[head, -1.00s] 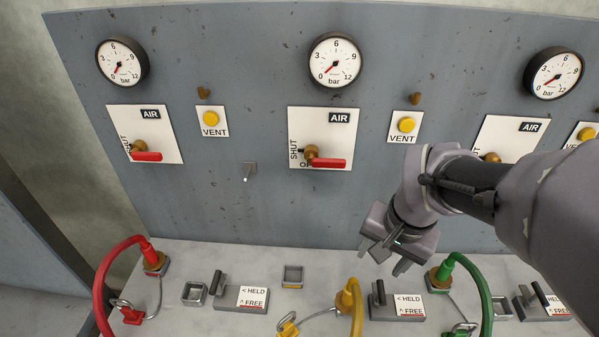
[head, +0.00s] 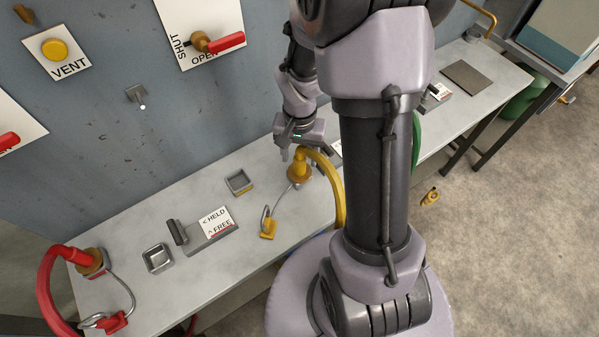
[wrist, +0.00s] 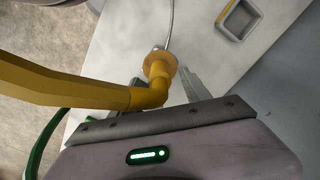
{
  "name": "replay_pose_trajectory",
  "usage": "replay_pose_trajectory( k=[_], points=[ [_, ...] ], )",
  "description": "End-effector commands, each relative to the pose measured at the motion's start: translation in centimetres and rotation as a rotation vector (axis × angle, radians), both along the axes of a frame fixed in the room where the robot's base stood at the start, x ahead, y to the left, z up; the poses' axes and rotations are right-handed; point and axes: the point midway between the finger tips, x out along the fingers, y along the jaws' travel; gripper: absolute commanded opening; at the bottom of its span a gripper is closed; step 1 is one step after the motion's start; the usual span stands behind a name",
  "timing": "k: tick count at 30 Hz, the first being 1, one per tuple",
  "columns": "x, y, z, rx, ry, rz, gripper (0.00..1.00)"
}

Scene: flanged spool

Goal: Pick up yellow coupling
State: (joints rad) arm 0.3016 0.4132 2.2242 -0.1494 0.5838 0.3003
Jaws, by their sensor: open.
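In the wrist view the coupling (wrist: 160,66) has a round orange-brown collar and a yellow elbow. My gripper (head: 291,150) is open, just behind and above the coupling in the head view. In the wrist view my gripper (wrist: 163,84) shows one finger right of the coupling and part of the other left of it, half hidden by the hose. I cannot tell whether either finger touches it.
A yellow clip (head: 268,229) hangs on a wire loop beside the coupling. An empty square socket (head: 239,183) and a HELD/FREE lever block (head: 207,230) are to the left. A red hose (head: 52,290) stands at far left. The panel (head: 130,140) rises behind.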

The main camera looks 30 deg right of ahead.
Motion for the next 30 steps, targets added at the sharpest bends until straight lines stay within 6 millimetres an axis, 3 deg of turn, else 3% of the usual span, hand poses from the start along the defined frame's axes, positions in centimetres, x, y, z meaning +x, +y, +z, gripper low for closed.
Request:
replay_pose_trajectory(
  k=[3, 6, 12, 21, 30],
  points=[
    [0.0, -0.2, -2.9, 0.001, 0.003, -0.001, 0.55],
    [0.0, -0.2, -4.4, 0.0, 0.001, -0.001, 0.55],
    [0.0, -0.2, -4.3, 0.0, 0.0, -0.001, 0.55],
    [0.0, -0.2, -4.2, 0.0, 0.0, -0.001, 0.0],
    [0.0, -0.2, -4.2, 0.0, 0.0, -0.001, 0.0]
  ],
)
